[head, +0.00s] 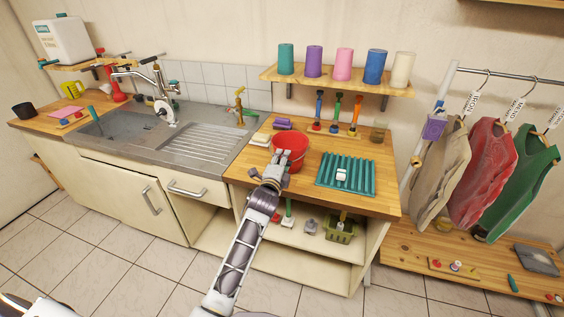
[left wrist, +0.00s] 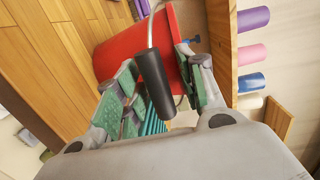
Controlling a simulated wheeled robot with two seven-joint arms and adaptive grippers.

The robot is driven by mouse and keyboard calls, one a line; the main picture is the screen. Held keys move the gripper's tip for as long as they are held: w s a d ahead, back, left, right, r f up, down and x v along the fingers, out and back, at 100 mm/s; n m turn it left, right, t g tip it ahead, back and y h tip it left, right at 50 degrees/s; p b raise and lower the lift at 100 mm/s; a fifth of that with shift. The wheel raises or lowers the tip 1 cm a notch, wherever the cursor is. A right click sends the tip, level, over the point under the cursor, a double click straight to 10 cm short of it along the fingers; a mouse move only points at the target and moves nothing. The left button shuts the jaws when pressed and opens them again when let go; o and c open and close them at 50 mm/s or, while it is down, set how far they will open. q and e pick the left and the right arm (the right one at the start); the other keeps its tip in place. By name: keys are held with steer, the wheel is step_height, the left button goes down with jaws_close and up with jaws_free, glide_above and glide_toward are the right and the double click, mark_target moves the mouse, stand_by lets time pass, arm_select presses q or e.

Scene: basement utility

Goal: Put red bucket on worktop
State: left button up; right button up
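The red bucket (head: 291,148) is upright at the left part of the wooden worktop (head: 300,202), beside the sink counter. It appears to stand on the wood; my arm hides part of its base. My left gripper (head: 269,177) is at the bucket's near side. In the left wrist view the red bucket (left wrist: 135,52) fills the upper middle, and its black handle grip (left wrist: 153,85) lies between the fingers of my left gripper (left wrist: 162,62). The fingers stand apart, with a gap visible beside the grip. My right gripper is not in view.
A green slatted rack (head: 345,174) with a white block lies right of the bucket. A sink (head: 120,125) is left. Hanging clothes (head: 484,170) are right. Worktop between bucket and rack is clear.

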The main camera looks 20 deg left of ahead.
arm_select(q)
steer(key=shift+s, duration=0.1)
steer(key=s, duration=1.1)
steer(key=shift+s+d+r+b, duration=0.2)
steer(key=shift+s+r+b, duration=0.15)
steer(key=shift+s+r, duration=0.05)
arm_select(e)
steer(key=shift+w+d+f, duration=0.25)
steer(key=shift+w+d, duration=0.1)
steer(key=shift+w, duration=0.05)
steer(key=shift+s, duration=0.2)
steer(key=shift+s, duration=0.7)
